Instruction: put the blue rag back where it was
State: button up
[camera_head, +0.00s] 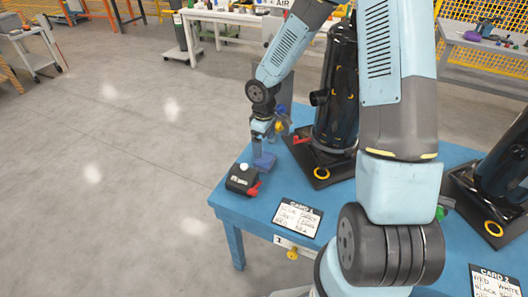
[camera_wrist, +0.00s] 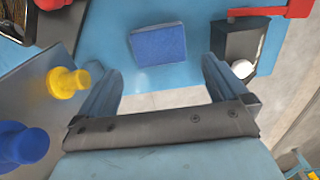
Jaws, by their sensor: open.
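The blue rag (camera_wrist: 158,45) is a flat, dark blue, roughly square piece on the lighter blue table top in the wrist view. In the head view the rag (camera_head: 264,162) shows near the table's left end, just below my gripper (camera_head: 262,138). In the wrist view my gripper (camera_wrist: 162,70) is open, with a finger at either side and nothing between them. The rag lies beyond the fingertips, lined up with the gap between them. I cannot tell how high the fingertips are above it.
A black box (camera_head: 242,180) with a white button and red lever stands beside the rag. A white card (camera_head: 298,218) lies nearby. A black compressor (camera_head: 336,100) stands behind on its base. In the wrist view a yellow knob (camera_wrist: 65,82) and a blue knob (camera_wrist: 22,145) are close to my gripper.

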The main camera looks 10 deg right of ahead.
jog(key=s+d+r+m+t+h, duration=0.1)
jog(key=s+d+r+m, duration=0.25)
jog(key=r, duration=0.75)
jog(key=s+d+r+m+t+h, duration=0.15)
jog(key=s+d+r, duration=0.3)
jog(key=r, duration=0.75)
jog(key=s+d+r+m+t+y, duration=0.1)
jog(key=s+d+r+m, duration=0.1)
jog(key=s+r, duration=0.4)
jog(key=s+d+r+m+t+y, duration=0.1)
jog(key=s+r+m, duration=0.3)
jog(key=s, duration=0.6)
notch_tip(320, 180, up, 2)
jog(key=shift+s+d+r+t+y, duration=0.15)
jog(key=shift+s+d+t+y, duration=0.3)
jog(key=shift+d, duration=0.45)
jog(key=shift+w, duration=0.2)
